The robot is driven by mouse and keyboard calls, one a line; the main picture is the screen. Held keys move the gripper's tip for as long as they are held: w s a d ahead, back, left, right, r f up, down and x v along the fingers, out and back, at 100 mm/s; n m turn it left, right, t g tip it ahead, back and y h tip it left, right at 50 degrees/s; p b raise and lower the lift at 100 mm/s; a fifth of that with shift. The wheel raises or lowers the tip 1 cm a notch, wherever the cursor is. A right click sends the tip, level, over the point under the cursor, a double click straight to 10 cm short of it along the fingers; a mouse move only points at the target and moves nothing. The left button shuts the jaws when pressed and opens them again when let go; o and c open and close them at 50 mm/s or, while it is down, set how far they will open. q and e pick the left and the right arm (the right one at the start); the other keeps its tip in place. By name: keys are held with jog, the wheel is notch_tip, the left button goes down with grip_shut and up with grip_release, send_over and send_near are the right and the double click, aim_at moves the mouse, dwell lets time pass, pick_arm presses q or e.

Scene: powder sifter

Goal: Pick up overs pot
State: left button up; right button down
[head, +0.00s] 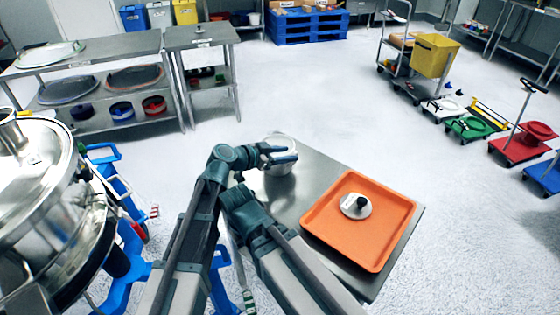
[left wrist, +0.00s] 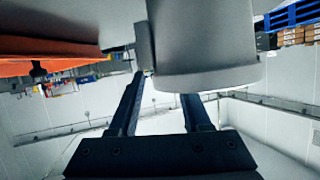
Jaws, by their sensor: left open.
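The overs pot is probably the pale grey round pot (head: 283,167) at the far left corner of the steel table. My left gripper (head: 284,154) is at the pot in the head view, its fingers level with the upper part. In the left wrist view, the pot (left wrist: 205,45) fills the upper middle, with a grey block-like part on its left side. The left gripper (left wrist: 163,88) is open there, its fingers spread near the pot's rim. I cannot tell whether they touch it. My right gripper does not show.
An orange tray (head: 335,251) lies on the steel table (head: 322,170), with a round metal lid (head: 352,207) with a black knob in it. A large shiny steel machine (head: 45,200) with blue framing stands at the left. The floor beyond the table is clear.

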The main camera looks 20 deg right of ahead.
pick_arm(q)
grip_shut()
dwell(1.4)
